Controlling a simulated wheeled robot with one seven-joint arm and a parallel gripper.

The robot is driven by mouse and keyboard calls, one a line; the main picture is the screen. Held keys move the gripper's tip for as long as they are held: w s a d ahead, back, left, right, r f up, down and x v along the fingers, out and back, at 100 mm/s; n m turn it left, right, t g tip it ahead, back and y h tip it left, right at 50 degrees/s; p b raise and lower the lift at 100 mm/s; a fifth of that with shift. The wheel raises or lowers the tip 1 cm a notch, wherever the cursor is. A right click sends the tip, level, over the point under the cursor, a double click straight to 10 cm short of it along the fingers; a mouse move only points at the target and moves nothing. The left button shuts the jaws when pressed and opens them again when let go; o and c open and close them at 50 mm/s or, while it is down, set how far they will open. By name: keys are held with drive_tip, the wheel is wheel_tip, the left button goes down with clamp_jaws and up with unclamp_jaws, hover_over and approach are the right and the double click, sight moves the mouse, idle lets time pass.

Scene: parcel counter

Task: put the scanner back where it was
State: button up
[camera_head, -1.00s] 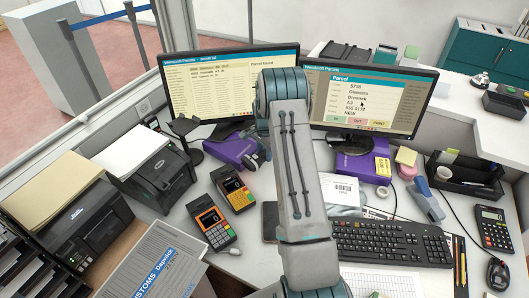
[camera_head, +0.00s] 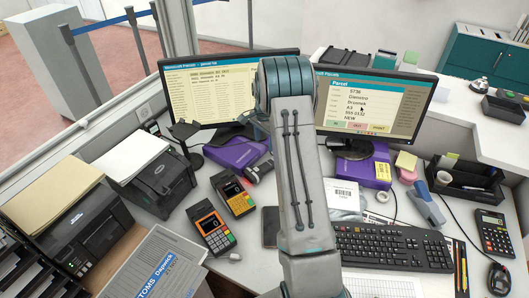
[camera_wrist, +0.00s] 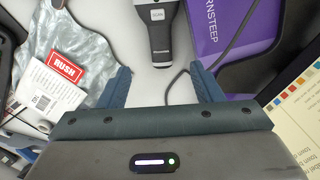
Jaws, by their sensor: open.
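The scanner (camera_wrist: 158,28), light grey with a dark handle, lies on the white counter at the top of the wrist view, beside a purple box (camera_wrist: 232,22). Its handle end points toward my gripper (camera_wrist: 160,70), whose two blue fingers are open and empty. The handle lies just beyond the gap between the fingertips, with no contact visible. In the head view part of the scanner (camera_head: 254,172) shows in front of the purple box, left of my arm; my arm hides my gripper there. A black stand (camera_head: 188,150) rises empty in front of the left monitor.
Two card terminals (camera_head: 210,230) lie left of my arm. A keyboard (camera_head: 392,247) and a second purple box (camera_head: 366,172) are to its right. Two monitors (camera_head: 372,100) stand behind. In the wrist view, a packet with a RUSH label (camera_wrist: 65,67) lies left of my fingers, and a cable runs at right.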

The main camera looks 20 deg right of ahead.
drive_tip(key=s+a+r+n+t, duration=0.1)
drive_tip(key=s+a+r+n, duration=0.4)
drive_tip(key=s+r, duration=0.4)
drive_tip(key=s+a+r+n+t, duration=0.1)
drive_tip(key=s+a+r+n, duration=0.1)
drive_tip(key=s+a+r, duration=0.65)
drive_tip(key=s+a+r+n, duration=0.1)
drive_tip(key=s+n, duration=0.3)
drive_tip(key=s, duration=0.4)
drive_tip(key=s+a+n+t, duration=0.1)
drive_tip(key=s+a+n, duration=0.3)
drive_tip(key=s, duration=0.5)
drive_tip(key=shift+s+r, duration=0.15)
drive_tip(key=shift+r, duration=0.25)
